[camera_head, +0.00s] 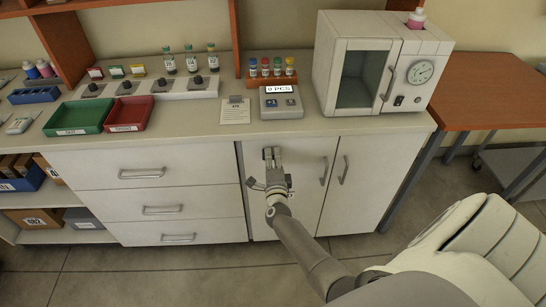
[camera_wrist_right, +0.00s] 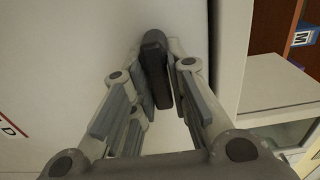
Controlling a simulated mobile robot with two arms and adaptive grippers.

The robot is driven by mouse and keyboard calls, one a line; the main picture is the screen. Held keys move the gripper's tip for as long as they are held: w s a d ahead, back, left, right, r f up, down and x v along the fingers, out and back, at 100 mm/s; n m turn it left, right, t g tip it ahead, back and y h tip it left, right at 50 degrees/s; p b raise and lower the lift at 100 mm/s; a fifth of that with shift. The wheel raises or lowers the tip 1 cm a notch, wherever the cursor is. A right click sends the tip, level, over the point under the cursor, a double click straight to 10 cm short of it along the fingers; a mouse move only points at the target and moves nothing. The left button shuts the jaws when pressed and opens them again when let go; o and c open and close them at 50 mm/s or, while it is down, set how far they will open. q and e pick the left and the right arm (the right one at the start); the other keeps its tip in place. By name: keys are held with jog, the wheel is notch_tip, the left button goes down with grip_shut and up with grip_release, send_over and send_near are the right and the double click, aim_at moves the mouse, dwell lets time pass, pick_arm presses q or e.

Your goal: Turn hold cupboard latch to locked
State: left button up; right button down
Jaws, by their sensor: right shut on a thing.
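The hold cupboard (camera_head: 304,212) is a pale door under the counter. My right gripper (camera_head: 271,156) is at the upper left of that door, and its fingers hide most of the latch in the head view. In the right wrist view, the latch (camera_wrist_right: 155,62) is a dark, narrow bar on the pale door. It lies between the two fingers of my right gripper (camera_wrist_right: 162,82), which is shut on it. The bar looks nearly upright in that view, tilted slightly. My left gripper is not in view.
Drawers (camera_head: 150,190) with bar handles are left of the cupboard. Another door (camera_head: 367,180) is to its right. The counter holds a green tray (camera_head: 80,117), a red tray (camera_head: 130,113), a vial rack (camera_head: 271,81) and a white incubator (camera_head: 409,60). The floor in front is clear.

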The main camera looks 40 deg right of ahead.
jog(key=shift+a, duration=0.1)
jog(key=c, duration=1.4)
grip_release()
jog(key=shift+w, duration=0.1)
jog(key=shift+c, duration=0.2)
jog(key=v, duration=1.2)
jog(key=shift+f, duration=0.1)
